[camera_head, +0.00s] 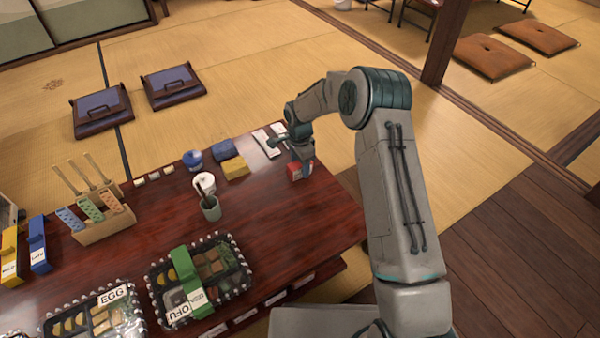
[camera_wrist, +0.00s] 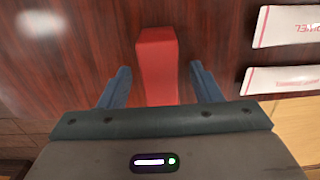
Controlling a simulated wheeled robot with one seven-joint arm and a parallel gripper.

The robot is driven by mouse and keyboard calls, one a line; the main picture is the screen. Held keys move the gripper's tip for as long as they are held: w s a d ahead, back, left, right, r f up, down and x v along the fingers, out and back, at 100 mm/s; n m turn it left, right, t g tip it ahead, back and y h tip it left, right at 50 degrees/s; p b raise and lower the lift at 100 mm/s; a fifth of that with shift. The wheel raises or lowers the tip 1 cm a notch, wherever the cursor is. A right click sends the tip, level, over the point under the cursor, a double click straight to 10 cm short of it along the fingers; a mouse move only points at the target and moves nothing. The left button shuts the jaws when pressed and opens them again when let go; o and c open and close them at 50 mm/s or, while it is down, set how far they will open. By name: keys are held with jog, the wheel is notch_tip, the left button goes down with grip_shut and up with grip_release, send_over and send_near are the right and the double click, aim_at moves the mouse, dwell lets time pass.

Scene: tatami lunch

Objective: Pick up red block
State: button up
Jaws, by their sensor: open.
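The red block (camera_head: 293,171) stands on the dark red wooden table (camera_head: 290,215) near its far right corner. In the wrist view the red block (camera_wrist: 157,65) lies between my two fingers, with a gap on each side. My gripper (camera_head: 302,162) is open and is right at the block in the head view, partly covering it. In the wrist view the blue fingers of my gripper (camera_wrist: 158,80) flank the near part of the block, and its far end reaches beyond the fingertips.
Two white packets (camera_wrist: 290,25) lie to the right of the block in the wrist view. A yellow block (camera_head: 235,167), a blue block (camera_head: 223,149), a blue ball-like item (camera_head: 193,159) and a grey-green cup (camera_head: 211,208) stand left of my gripper. Bento boxes (camera_head: 247,283) fill the near side.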

jog(key=shift+f, duration=0.25)
jog(key=c, duration=1.1)
jog(key=shift+o, duration=0.2)
jog(key=shift+r, duration=0.1)
